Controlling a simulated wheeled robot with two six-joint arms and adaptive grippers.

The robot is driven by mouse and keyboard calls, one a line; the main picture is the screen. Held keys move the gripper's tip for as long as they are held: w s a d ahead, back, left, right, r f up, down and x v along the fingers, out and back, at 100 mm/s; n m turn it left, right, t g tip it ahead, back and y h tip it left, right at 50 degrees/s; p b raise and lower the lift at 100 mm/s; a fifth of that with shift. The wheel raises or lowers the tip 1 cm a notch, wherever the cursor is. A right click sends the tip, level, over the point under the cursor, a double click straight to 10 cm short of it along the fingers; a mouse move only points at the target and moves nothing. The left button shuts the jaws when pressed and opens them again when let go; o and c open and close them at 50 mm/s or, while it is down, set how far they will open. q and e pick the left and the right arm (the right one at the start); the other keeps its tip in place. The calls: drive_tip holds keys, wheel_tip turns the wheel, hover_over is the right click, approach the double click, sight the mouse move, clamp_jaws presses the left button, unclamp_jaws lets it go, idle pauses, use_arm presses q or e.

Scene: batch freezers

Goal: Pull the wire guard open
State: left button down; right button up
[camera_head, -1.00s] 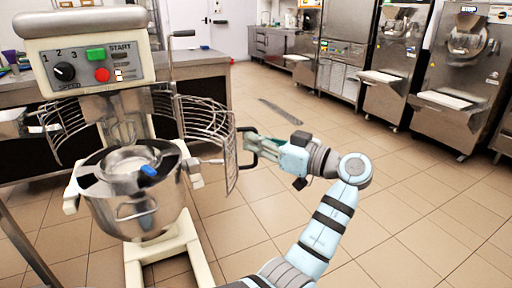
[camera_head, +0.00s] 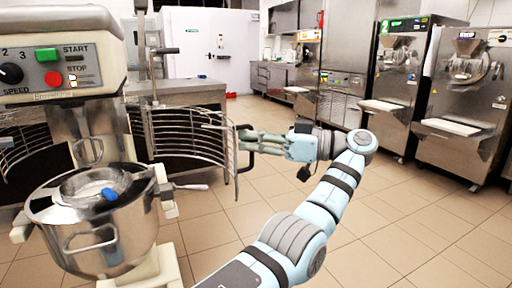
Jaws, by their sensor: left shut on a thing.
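The wire guard (camera_head: 187,133) of the mixer is a curved set of metal bars. It extends out to the right of the mixer head, away from the bowl's front. Another barred part (camera_head: 35,150) shows left of the mixer's centre. My right gripper is not in view.
The mixer's control panel (camera_head: 60,66) has a green button, a red button and a dial. A steel table (camera_head: 195,92) stands behind the guard. Steel freezer machines (camera_head: 465,100) line the right back. The tiled floor (camera_head: 420,220) at right is clear.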

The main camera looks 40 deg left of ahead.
use_arm(q)
drive_tip(key=shift+r, duration=0.15)
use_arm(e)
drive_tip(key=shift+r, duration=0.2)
use_arm(q)
drive_tip(key=c, duration=1.7)
unclamp_jaws()
drive_tip(key=shift+s+a, duration=0.1)
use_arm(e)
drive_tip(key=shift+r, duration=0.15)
